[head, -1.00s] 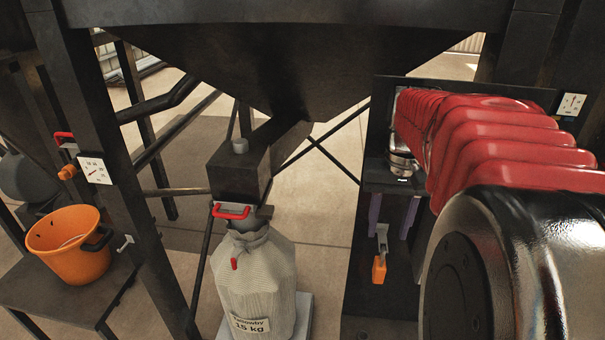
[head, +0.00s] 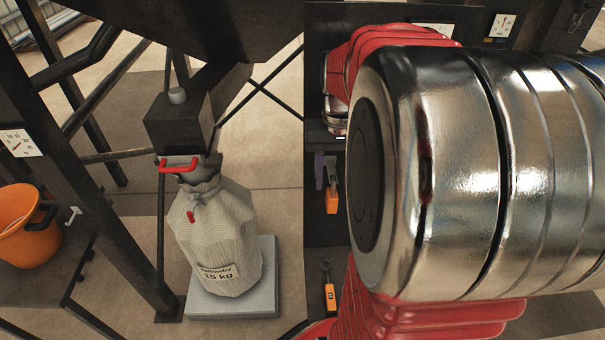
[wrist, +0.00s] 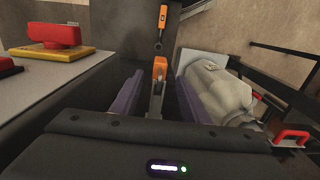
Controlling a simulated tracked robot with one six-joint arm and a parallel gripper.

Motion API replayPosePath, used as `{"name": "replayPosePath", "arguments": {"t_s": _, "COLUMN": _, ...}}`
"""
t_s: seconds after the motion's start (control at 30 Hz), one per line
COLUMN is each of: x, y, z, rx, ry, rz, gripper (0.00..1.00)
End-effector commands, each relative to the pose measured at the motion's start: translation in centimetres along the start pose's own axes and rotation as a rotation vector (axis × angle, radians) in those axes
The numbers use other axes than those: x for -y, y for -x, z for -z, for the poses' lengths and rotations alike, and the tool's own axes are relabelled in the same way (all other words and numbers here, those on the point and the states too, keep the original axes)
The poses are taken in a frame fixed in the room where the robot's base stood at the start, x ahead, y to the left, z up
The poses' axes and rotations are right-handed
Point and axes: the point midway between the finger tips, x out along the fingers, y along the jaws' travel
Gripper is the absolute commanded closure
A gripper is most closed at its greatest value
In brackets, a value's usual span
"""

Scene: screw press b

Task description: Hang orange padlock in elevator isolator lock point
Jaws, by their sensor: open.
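My gripper (wrist: 157,92) is open. A red rotary handle on a yellow plate (wrist: 58,40) sits on a pale panel at the left of the wrist view. A second red handle (wrist: 8,68) is cut off at the left edge. No label is readable, so I cannot tell which is the elevator isolator.
An orange-handled item with a grey ring end (head: 330,297) lies beyond the padlock. A pale sack (head: 215,235) stands on a grey platform (head: 235,308) below a red-handled spout (head: 178,165). An orange bucket (head: 25,235) is at the left. Dark frame posts stand around.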

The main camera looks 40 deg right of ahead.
Motion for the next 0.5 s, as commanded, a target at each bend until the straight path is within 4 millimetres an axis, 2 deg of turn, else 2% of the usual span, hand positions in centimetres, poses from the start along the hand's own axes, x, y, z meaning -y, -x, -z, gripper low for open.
{"name": "replayPosePath", "arguments": {"t_s": 0.3, "x": 0.0, "y": -4.5, "z": -0.1, "rx": 0.002, "ry": 0.000, "rz": 0.000, "gripper": 0.59}}
{"name": "replayPosePath", "arguments": {"t_s": 0.5, "x": 0.0, "y": -6.7, "z": 0.0, "rx": 0.001, "ry": 0.000, "rz": 0.000, "gripper": 0.59}}
